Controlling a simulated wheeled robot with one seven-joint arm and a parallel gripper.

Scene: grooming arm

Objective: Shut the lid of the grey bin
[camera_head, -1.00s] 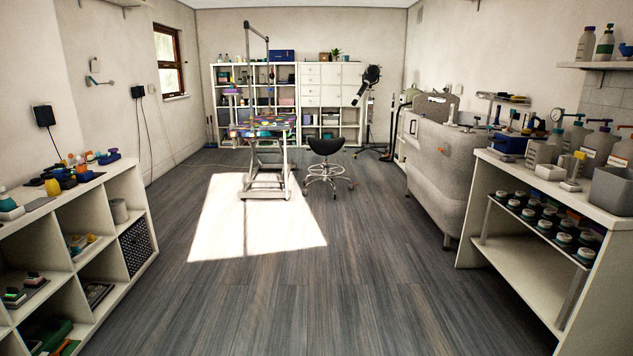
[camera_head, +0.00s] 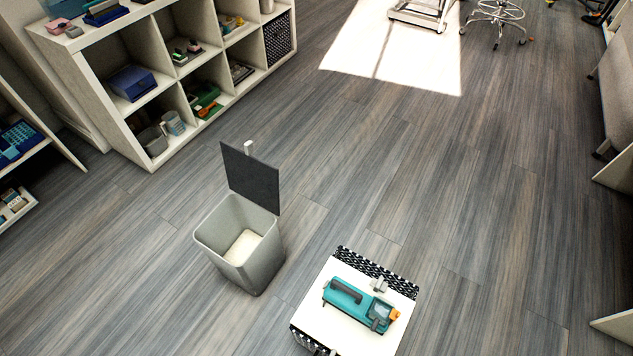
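The grey bin (camera_head: 262,268) stands upright on the wood floor, left of the middle of the head view. Its dark lid (camera_head: 250,178) is open and stands up nearly vertical from the far side of the rim. A small light tab (camera_head: 248,147) shows at the lid's upper edge. Through the open top I see a pale bottom or liner inside. My gripper is not in view.
Right of the bin is a low box with a white top and dark patterned sides (camera_head: 376,267), bearing a teal tool (camera_head: 358,303). A white cube shelf (camera_head: 141,159) stands at upper left. A wheeled stool (camera_head: 494,14) is far off. The floor right of the box is clear.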

